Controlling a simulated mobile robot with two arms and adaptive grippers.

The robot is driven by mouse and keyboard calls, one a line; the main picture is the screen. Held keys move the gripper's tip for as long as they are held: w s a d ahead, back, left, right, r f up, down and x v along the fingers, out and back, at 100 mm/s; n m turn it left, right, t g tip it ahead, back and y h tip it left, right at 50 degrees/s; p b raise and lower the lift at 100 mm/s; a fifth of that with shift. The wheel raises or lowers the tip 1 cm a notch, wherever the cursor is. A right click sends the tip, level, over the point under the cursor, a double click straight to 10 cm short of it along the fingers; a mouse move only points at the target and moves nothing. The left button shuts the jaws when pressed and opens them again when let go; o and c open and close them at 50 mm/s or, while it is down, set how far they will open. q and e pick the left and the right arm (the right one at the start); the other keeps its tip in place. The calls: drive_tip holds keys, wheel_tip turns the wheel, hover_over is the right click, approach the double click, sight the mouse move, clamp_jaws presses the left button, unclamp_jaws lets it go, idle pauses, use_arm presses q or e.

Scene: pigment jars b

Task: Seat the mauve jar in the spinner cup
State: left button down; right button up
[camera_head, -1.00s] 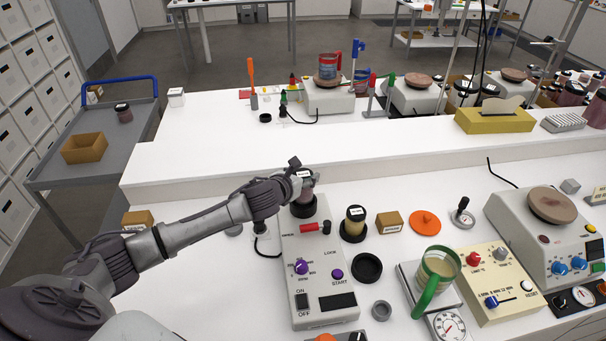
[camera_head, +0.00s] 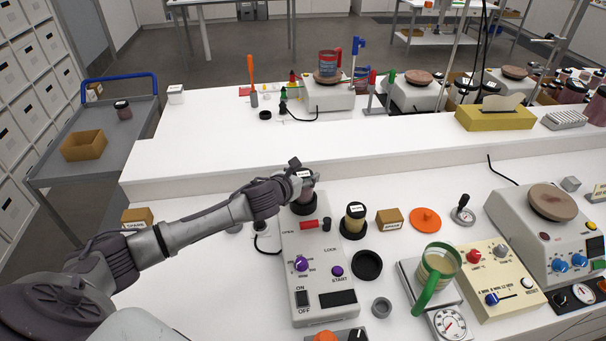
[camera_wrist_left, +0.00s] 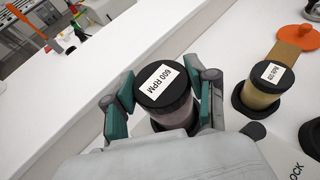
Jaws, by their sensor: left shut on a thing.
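The mauve jar (camera_wrist_left: 178,112) has a black lid with a white label reading "600 RPM". My left gripper (camera_wrist_left: 165,95) is shut on it, with a finger on either side, in the left wrist view. In the head view the left gripper (camera_head: 304,180) holds the jar upright at the black spinner cup (camera_head: 303,208), at the back of the grey spinner machine (camera_head: 322,262). The jar's lower part is at the cup's opening; the gripper hides part of it, and I cannot tell how deep it sits. My right gripper is not in view.
A yellowish jar (camera_head: 354,215) in a black holder stands just right of the spinner. A red lever (camera_head: 309,225) lies in front of the cup. A raised white shelf (camera_head: 230,165) runs behind. A green-handled mug (camera_head: 437,265) stands at the front right.

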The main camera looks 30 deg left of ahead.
use_arm(q)
drive_tip(key=shift+f+b, duration=0.85)
drive_tip(key=shift+f, duration=0.7)
drive_tip(key=shift+c, duration=1.3)
unclamp_jaws()
drive_tip(key=shift+s, duration=0.1)
drive_tip(key=v, duration=1.2)
drive_tip(key=shift+d+f, duration=0.1)
drive_tip(key=shift+f, duration=0.05)
